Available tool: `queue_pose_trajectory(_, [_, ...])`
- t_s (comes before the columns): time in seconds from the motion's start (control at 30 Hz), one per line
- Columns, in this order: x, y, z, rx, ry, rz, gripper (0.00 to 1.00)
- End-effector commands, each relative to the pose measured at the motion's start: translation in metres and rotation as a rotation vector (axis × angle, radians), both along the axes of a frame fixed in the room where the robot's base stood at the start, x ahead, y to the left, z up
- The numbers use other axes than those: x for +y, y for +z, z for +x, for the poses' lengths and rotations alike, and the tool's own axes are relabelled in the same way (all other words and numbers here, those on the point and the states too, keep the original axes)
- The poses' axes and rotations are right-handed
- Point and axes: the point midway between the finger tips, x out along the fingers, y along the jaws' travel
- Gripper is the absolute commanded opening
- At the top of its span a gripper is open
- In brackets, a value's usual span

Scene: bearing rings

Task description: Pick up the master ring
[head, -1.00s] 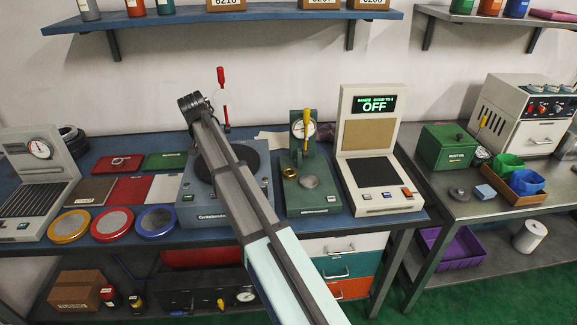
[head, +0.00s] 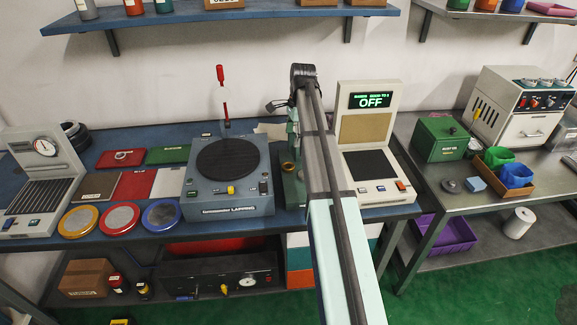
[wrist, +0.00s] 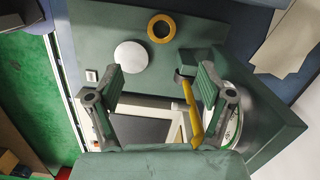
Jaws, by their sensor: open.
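The master ring, a brass-coloured ring (head: 287,166), lies on the base of the green dial gauge stand (head: 293,190) in the head view, just left of my arm. In the wrist view the ring (wrist: 151,29) lies flat at the top centre on the green base (wrist: 105,35), beside a round silver disc (wrist: 130,56). My gripper (wrist: 160,97) is open with nothing between its fingers. The ring is beyond the fingertips, apart from them. In the head view my arm hides most of the gauge stand, and the gripper's fingers cannot be made out.
The dial gauge (wrist: 232,115) and its yellow lever (wrist: 192,110) are close to the right finger in the wrist view. In the head view a lapping machine (head: 262,203) stands left of the stand and a display unit reading OFF (head: 395,100) stands right. A shelf (head: 180,20) is above.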

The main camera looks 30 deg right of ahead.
Motion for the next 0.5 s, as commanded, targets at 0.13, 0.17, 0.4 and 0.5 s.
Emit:
queue_pose_trajectory(0.13, [0.004,-0.027,-0.001,0.003,0.001,0.000,0.80])
queue_pose_trajectory(0.17, [0.005,-0.032,-0.001,0.002,0.001,0.000,0.80])
queue_pose_trajectory(0.4, [0.009,-0.066,0.001,0.001,0.002,-0.001,0.80])
queue_pose_trajectory(0.5, [0.009,-0.072,0.001,0.000,0.002,-0.001,0.80])
